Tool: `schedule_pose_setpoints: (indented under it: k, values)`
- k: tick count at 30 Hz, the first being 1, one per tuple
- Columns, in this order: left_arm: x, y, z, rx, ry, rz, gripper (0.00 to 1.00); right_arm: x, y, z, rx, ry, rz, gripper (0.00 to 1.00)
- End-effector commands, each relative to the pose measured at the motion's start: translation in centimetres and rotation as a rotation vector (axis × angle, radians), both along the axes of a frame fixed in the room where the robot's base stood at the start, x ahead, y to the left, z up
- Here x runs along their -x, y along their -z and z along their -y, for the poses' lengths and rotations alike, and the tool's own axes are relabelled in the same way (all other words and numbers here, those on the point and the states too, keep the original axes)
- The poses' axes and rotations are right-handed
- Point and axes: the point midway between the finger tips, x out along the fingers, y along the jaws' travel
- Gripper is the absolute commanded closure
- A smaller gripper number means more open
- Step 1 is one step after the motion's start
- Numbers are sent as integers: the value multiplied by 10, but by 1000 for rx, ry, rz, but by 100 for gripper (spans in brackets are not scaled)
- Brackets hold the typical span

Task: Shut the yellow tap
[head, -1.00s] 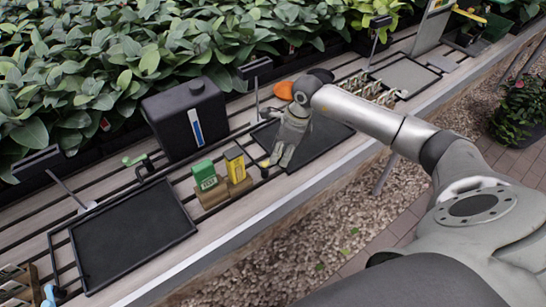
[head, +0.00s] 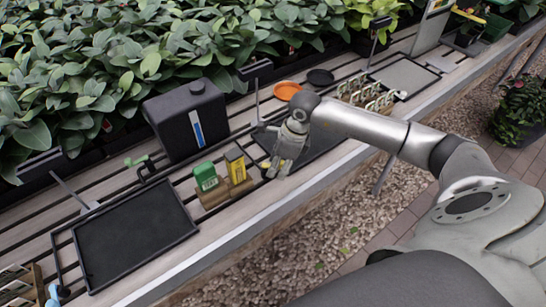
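The yellow tap (head: 265,164) shows as a small yellow piece at the left edge of a black tray, right of the yellow box. My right gripper (head: 273,172) points down at it, with its fingertips close beside or against it. The gripper hides part of the tap. Whether the fingers are open or shut is too small to tell, and so is whether they touch the tap. My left gripper is not in view.
A green tap (head: 136,161) stands by the left black tray (head: 135,235). A green box (head: 206,177) and yellow box (head: 235,167) sit on a wooden holder beside the gripper. A black canister (head: 185,120), orange dish (head: 288,90) and dark dish (head: 320,77) stand behind.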

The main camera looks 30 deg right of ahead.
Motion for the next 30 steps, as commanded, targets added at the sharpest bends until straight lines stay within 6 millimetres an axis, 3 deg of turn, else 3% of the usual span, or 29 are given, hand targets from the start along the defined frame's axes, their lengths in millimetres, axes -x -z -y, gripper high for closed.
schedule_pose_setpoints:
  k: [22,30]
  values:
    - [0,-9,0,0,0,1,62,31,1,-23,3,0,-6,62]
    - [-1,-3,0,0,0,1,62,28,4,-20,5,2,-9,62]
